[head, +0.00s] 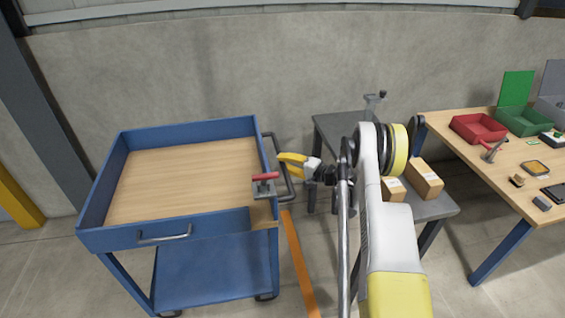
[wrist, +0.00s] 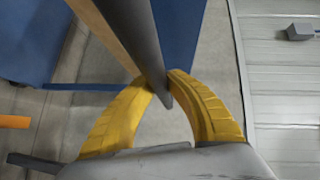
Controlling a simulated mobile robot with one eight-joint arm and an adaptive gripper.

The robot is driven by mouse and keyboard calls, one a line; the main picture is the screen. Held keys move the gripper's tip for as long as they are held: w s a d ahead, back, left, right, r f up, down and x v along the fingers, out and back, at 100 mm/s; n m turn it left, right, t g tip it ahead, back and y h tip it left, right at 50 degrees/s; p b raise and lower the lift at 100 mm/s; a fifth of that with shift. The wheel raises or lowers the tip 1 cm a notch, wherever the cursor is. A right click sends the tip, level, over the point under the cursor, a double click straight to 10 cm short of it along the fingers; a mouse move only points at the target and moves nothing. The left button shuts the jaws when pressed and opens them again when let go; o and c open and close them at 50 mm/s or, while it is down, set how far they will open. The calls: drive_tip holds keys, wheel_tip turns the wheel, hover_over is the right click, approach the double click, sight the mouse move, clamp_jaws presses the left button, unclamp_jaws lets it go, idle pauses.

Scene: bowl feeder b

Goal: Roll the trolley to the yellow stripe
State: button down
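The trolley (head: 180,245) is blue with a wooden top tray and a lower shelf, and stands at the left in the head view. Its grey bar handle (head: 291,190) is on its right side. My gripper (head: 281,163) is at this handle, its yellow fingers pointing left. In the wrist view the handle bar (wrist: 146,40) runs between the two yellow fingertips, which close on it from both sides. An orange stripe (head: 298,262) lies on the floor just right of the trolley. I see no clearly yellow floor stripe.
A red-handled lever on a grey block (head: 265,186) sits at the trolley's right edge. A grey table (head: 335,128) with cardboard boxes (head: 425,178) stands to the right. Beyond it is a wooden workbench (head: 450,130) with bins. A wall is behind; a yellow post base (head: 15,205) is far left.

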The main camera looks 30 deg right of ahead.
drive_tip(key=s+d, duration=0.2)
drive_tip(key=d, duration=0.5)
drive_tip(key=shift+d, duration=0.25)
drive_tip(key=c, duration=1.3)
unclamp_jaws()
drive_tip(key=o, duration=0.6)
wheel_tip(320, 180, up, 7)
drive_tip(key=shift+f, duration=0.1)
wheel_tip(320, 180, up, 3)
drive_tip(key=shift+s+a+f, duration=0.1)
drive_tip(key=shift+a+f, duration=0.05)
drive_tip(key=shift+f, duration=0.05)
drive_tip(key=c, duration=0.6)
drive_tip(key=shift+r, duration=0.35)
